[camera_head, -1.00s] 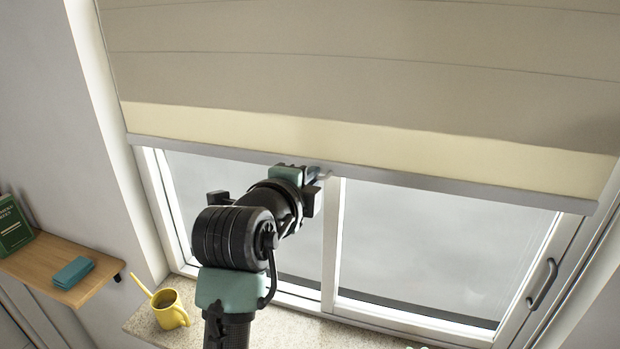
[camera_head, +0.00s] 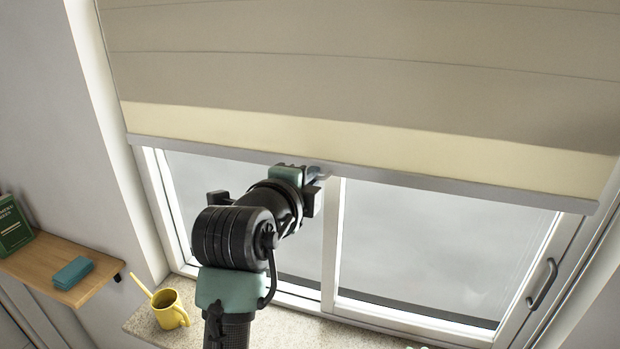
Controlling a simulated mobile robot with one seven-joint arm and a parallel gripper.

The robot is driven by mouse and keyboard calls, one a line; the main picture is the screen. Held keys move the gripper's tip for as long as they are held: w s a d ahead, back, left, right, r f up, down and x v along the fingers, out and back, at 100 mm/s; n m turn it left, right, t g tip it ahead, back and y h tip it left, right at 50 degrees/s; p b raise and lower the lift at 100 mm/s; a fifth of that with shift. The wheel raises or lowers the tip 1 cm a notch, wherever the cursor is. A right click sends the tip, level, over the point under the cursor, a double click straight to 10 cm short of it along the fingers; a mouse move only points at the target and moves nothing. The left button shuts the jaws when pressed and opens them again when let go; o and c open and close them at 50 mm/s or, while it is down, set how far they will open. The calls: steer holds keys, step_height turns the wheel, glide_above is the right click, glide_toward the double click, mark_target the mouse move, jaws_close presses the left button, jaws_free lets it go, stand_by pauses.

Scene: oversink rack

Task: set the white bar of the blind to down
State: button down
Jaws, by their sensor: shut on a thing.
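The blind (camera_head: 340,80) hangs over the upper part of the window, beige with a cream strip at its lower edge. Its white bar (camera_head: 430,182), greyish white in this light, runs along the bottom of the blind, with window glass showing below it. My gripper (camera_head: 316,174) is at the bar, left of the bar's middle, and is shut on it. My wrist hides the fingertips and part of the bar, so the exact grip is hard to see.
The window (camera_head: 440,250) has a dark handle (camera_head: 541,284) at right. A yellow watering can (camera_head: 170,308) stands on the speckled sill (camera_head: 285,328). A wooden shelf (camera_head: 45,262) at left holds a green book (camera_head: 12,224) and a teal case (camera_head: 72,272).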

steer(key=shift+f, duration=0.15)
step_height(320, 180, down, 40)
steer(key=b, duration=3.6)
steer(key=shift+b, duration=0.35)
steer(key=c, duration=1)
jaws_free()
steer(key=shift+s, duration=0.1)
steer(key=v, duration=1.3)
